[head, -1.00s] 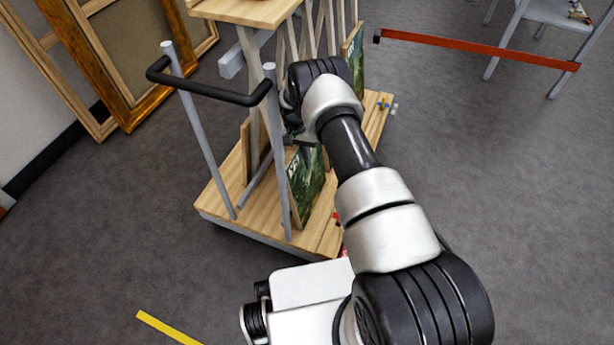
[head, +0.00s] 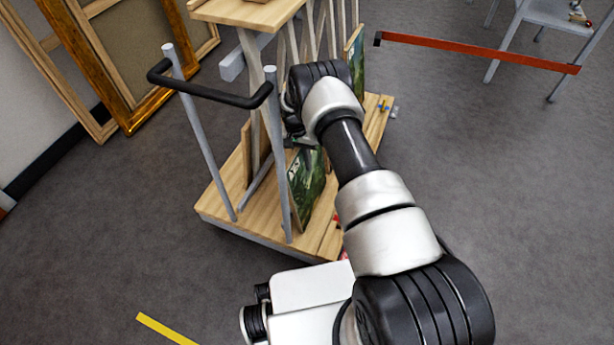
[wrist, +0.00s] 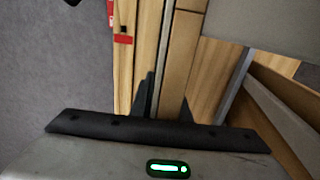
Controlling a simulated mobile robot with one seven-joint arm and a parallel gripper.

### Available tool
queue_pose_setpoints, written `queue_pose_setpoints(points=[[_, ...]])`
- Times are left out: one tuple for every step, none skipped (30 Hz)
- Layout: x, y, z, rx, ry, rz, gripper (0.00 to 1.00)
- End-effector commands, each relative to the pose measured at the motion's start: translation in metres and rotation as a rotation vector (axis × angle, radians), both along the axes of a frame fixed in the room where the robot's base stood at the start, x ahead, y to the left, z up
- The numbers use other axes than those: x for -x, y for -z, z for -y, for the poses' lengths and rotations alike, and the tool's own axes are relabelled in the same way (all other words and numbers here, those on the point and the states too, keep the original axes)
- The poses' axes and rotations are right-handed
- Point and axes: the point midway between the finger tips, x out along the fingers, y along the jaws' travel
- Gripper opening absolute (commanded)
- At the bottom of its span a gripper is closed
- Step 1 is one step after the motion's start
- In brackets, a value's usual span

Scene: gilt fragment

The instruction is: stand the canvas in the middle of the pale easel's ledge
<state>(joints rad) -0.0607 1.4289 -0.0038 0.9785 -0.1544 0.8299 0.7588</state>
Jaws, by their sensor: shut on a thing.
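The canvas (head: 308,188), a dark green painted panel, stands on edge at the near end of a wooden rack cart in the head view. My gripper (head: 301,143) is at its upper edge, partly hidden by my own wrist. In the wrist view my dark fingers (wrist: 165,100) are shut on the canvas's narrow wooden edge (wrist: 184,50). The canvas is close above or on the cart deck; I cannot tell whether it touches. I cannot make out the pale easel for certain in either view.
The cart deck (head: 222,190) carries grey posts and a black handle (head: 215,92) left of my gripper. Another painting (head: 357,62) stands behind my wrist. A red barrier bar (head: 480,52) runs towards a grey stand (head: 555,14) at upper right. Gilt frames (head: 90,60) lean at left. Floor at right is clear.

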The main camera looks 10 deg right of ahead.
Motion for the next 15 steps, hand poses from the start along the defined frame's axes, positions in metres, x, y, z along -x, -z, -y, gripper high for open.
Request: queue_pose_setpoints(points=[[0.0, -0.001, 0.0, -0.001, 0.0, 0.001, 0.0], [0.0, -0.001, 0.0, -0.001, 0.0, 0.001, 0.0], [0.0, -0.001, 0.0, -0.001, 0.0, 0.001, 0.0], [0.0, -0.001, 0.0, -0.001, 0.0, 0.001, 0.0], [0.0, -0.002, 0.0, 0.0, 0.0, 0.001, 0.0], [-0.001, -0.003, 0.0, 0.0, 0.0, 0.001, 0.0], [-0.001, -0.005, 0.0, 0.0, 0.0, 0.001, 0.0], [-0.001, -0.006, 0.0, 0.0, 0.0, 0.001, 0.0], [-0.001, -0.009, 0.0, 0.0, 0.0, 0.001, 0.0], [-0.001, -0.011, 0.0, 0.0, 0.0, 0.001, 0.0], [0.0, -0.013, 0.0, 0.0, 0.0, 0.001, 0.0], [-0.001, -0.017, 0.0, 0.0, 0.0, 0.001, 0.0], [-0.001, -0.02, 0.0, 0.0, 0.0, 0.002, 0.0], [-0.001, -0.023, 0.0, 0.0, 0.0, 0.002, 0.0], [-0.001, -0.024, 0.0, 0.0, 0.0, 0.002, 0.0]])
